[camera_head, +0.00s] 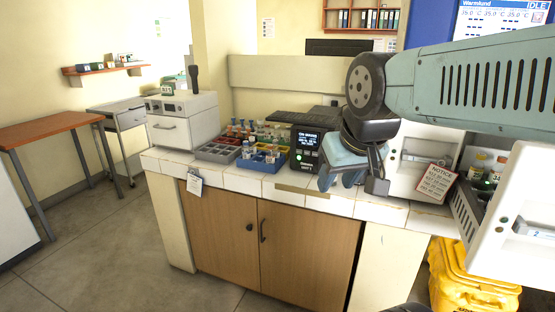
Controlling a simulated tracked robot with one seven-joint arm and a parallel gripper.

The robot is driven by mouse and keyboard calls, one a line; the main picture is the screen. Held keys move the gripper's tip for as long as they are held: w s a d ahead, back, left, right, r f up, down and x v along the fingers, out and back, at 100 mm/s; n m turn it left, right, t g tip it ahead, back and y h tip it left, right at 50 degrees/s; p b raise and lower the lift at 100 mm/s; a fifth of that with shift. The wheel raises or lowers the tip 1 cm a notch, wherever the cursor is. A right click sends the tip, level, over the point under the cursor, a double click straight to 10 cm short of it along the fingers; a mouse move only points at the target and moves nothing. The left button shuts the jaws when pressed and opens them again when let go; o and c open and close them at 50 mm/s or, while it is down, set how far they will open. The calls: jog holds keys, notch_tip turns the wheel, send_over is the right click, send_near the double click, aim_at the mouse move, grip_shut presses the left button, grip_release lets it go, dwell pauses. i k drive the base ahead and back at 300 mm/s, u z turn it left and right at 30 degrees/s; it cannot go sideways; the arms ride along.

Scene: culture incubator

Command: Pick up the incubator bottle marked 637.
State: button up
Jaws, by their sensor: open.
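My gripper (349,184) hangs from my arm above the white tiled counter, right of the black display unit, with its jaws open and nothing seen between them. Small bottles (479,160) with pale caps and greenish contents stand in an open drawer (466,212) of the incubator at the right edge. The drawer lies to the right of my gripper and apart from it. No number on these bottles is legible, so I cannot tell which one is marked 637. The drawer's front and wall hide part of its contents.
On the counter (228,170) stand a grey tray (217,152), a blue rack (262,163) of vials and a black display unit (306,150). A yellow bin (470,290) stands below the drawer.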

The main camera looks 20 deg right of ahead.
aim_at(269, 154)
jog(key=z, duration=0.1)
jog(key=i, duration=1)
jog(key=u, duration=0.05)
